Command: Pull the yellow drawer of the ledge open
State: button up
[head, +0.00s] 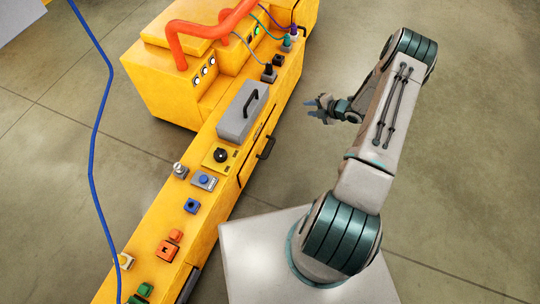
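The yellow ledge (212,205) runs diagonally from the lower left to the upper middle. The yellow drawer (247,166) is in its right side face and looks flush with that face. A black bar handle (266,148) sticks out from the drawer front. My gripper (309,107) is up and to the right of the handle, clear of it and of the ledge. Its fingers point left toward the ledge, look spread apart, and hold nothing that I can see.
On the ledge top are a grey box with a black handle (241,112), a black knob (221,156), a blue button (204,180) and several connectors. Floor between the ledge and my arm is clear.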

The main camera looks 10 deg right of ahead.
jog(key=s+a+f+n+y+b, duration=0.2)
jog(key=s+f+y+b, duration=0.15)
jog(key=f, duration=0.65)
jog(key=n+y+b, duration=0.2)
jog(key=y+b, duration=0.1)
send_near(270, 149)
jog(key=shift+t, duration=0.3)
jog(key=b+x, duration=0.1)
jog(key=x, duration=0.2)
jog(key=b+x, duration=0.1)
jog(key=x, duration=0.3)
jog(key=f+b+x, duration=0.1)
jog(key=x, duration=0.2)
grip_shut()
